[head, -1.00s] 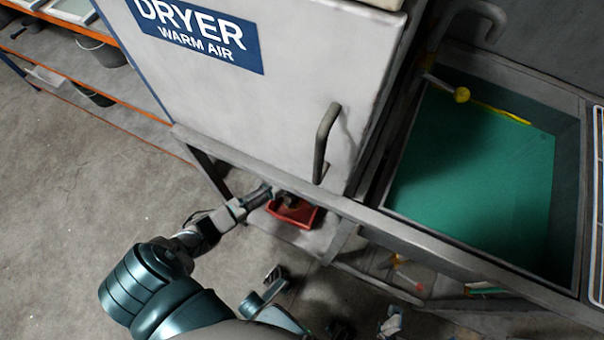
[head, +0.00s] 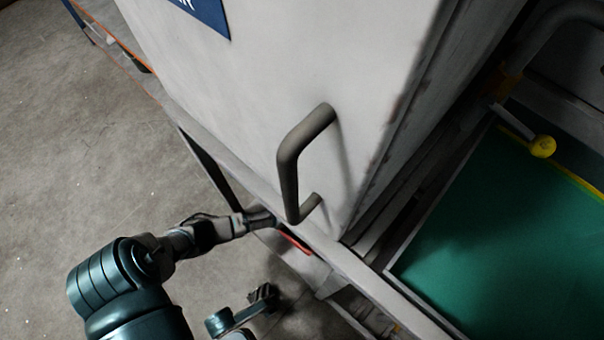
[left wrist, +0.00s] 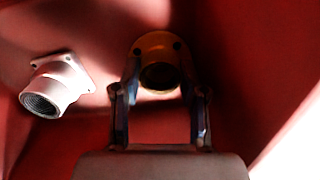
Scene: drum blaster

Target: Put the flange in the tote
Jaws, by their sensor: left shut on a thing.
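In the left wrist view a brass-coloured round flange (left wrist: 157,47) with bolt holes sits between the fingertips of my left gripper (left wrist: 160,84), which is shut on it. Red walls of the tote (left wrist: 230,60) surround it; whether the flange touches the floor of the tote is unclear. In the head view my left gripper (head: 268,219) reaches in below the dryer's front edge, its fingertips mostly hidden. Only a thin red edge of the tote (head: 296,243) shows there.
A pale metal fitting (left wrist: 54,86) lies in the tote, left of the flange. The dryer (head: 250,100) with its dark handle (head: 290,165) stands above my left gripper. A green-bottomed basin (head: 510,240) is at the right. Bare floor (head: 80,160) lies at the left.

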